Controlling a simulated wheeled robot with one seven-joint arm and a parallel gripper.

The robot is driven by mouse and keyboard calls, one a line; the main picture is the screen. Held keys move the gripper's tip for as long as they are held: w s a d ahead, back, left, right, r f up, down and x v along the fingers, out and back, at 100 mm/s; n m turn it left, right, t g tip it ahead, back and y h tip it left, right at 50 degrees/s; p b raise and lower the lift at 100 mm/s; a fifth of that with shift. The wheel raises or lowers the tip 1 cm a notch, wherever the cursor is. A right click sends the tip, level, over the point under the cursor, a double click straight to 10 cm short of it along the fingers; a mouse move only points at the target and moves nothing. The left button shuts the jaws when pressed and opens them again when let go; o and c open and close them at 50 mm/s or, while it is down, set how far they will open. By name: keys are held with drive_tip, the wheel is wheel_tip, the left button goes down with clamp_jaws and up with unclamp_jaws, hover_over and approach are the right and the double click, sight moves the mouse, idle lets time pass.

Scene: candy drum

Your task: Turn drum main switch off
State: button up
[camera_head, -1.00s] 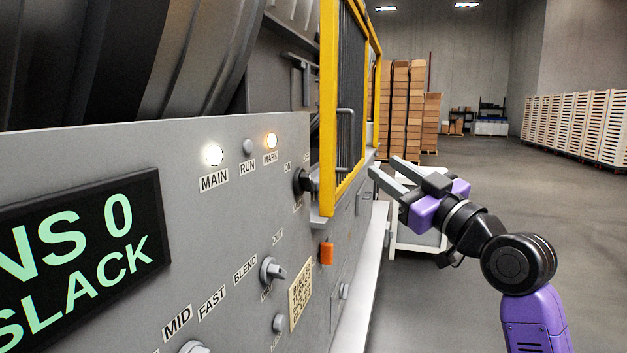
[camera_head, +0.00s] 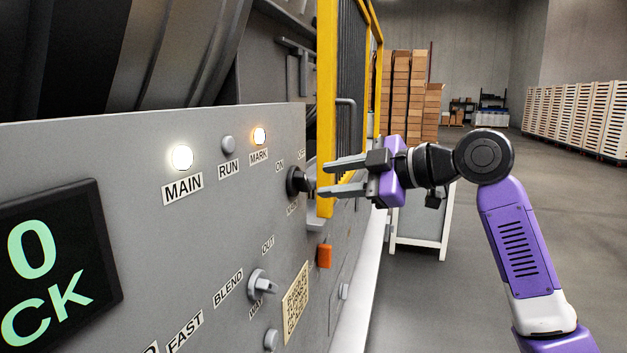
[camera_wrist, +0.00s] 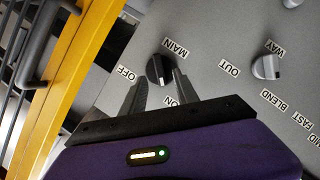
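The main switch is a black rotary knob (camera_head: 296,181) on the grey panel, beside the yellow guard frame. In the wrist view the knob (camera_wrist: 159,70) sits among the labels MAIN, ON and OFF. A pale line crosses its face, but I cannot tell for sure which label it points at. The MAIN lamp (camera_head: 181,157) is lit white. My gripper (camera_head: 322,179) is open and points at the knob from the right. In the wrist view its fingertips (camera_wrist: 158,79) lie one on each side of the knob; contact is not clear.
The yellow guard frame (camera_head: 327,104) stands close beside my gripper. A BLEND knob (camera_head: 262,283) and an orange part (camera_head: 324,256) lie below. The RUN lamp (camera_head: 228,144) is dark and the MARK lamp (camera_head: 259,136) glows amber. The floor at right is clear.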

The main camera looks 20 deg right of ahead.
sight(308, 182)
drive_tip(key=shift+x, duration=2.4)
clamp_jaws()
